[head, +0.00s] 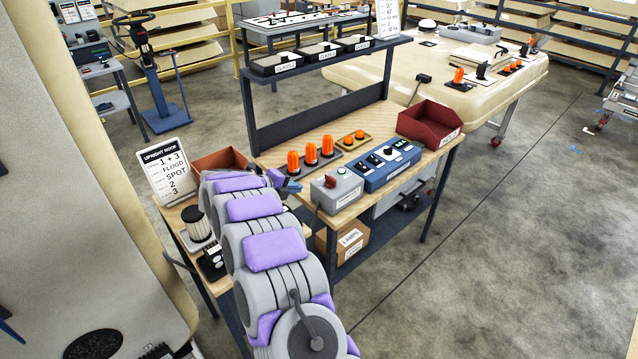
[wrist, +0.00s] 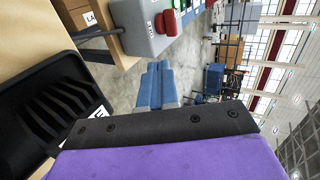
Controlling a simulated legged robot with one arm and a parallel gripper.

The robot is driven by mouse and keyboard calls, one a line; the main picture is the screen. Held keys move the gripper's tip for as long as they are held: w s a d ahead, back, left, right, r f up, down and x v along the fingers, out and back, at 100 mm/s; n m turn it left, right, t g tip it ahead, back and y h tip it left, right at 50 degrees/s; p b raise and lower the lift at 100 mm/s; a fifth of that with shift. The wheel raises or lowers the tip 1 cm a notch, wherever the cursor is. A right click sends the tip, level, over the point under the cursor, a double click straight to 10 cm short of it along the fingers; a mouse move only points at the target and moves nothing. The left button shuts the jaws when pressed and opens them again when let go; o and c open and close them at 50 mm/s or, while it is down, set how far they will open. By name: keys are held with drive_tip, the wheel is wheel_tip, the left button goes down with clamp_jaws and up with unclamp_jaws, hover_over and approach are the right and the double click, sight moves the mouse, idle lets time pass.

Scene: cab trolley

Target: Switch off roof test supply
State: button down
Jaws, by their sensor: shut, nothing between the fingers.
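A grey supply box (head: 336,188) with a red switch (head: 330,181) on top and a small green part beside it stands at the bench's front edge. Its label is too small to read for sure. It also shows at the top of the wrist view (wrist: 140,32), with the red switch (wrist: 165,21) at its right side. My gripper (head: 291,187) is shut and empty, with blue fingers, just left of the grey box and apart from it. In the wrist view its fingers (wrist: 157,82) lie together below the box. My arm hides part of the bench's left end.
A blue control box (head: 388,165) with several switches stands right of the grey box. Orange beacons (head: 311,151) stand behind, and a red bin (head: 430,122) sits at the right end. A sign (head: 166,170) reads "UPRIGHT ROOF".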

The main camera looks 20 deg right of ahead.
drive_tip(key=b, duration=0.2)
approach(332, 182)
drive_tip(key=x, duration=0.3)
drive_tip(key=f+x, duration=0.1)
drive_tip(key=x, duration=0.1)
drive_tip(key=shift+a, duration=0.25)
drive_tip(key=shift+w+d+r+b, duration=0.1)
drive_tip(key=shift+w+d+b, duration=0.2)
drive_tip(key=shift+d, duration=0.45)
drive_tip(key=shift+s, duration=0.15)
drive_tip(key=shift+s+d+n+t+y+b, duration=0.1)
drive_tip(key=shift+n+t+y+b, duration=0.2)
drive_tip(key=shift+n+t, duration=0.45)
